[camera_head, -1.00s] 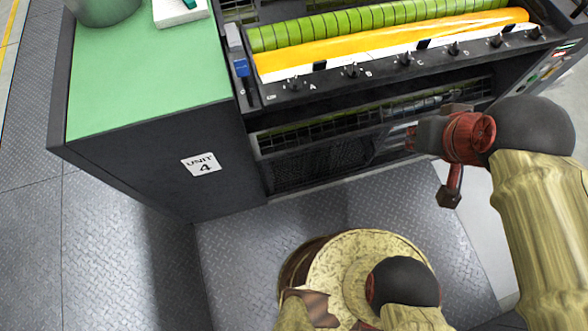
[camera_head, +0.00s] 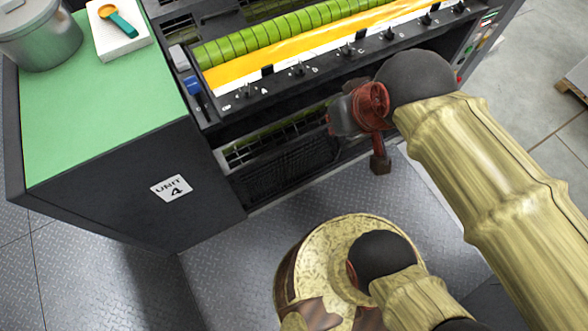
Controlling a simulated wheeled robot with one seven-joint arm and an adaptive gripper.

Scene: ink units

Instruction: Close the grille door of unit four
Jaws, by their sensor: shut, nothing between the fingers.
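My gripper (camera_head: 332,120) is shut and empty at the right part of the opening, pointing towards the unit. The gripper and arm hide the door's right end, and I cannot tell whether they touch it.
A green worktop (camera_head: 100,125) tops the unit's left side, with a metal pot (camera_head: 38,35) and a white block (camera_head: 118,30) holding a teal tool. The knob ledge (camera_head: 350,48) overhangs the door. A pallet stands far right.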

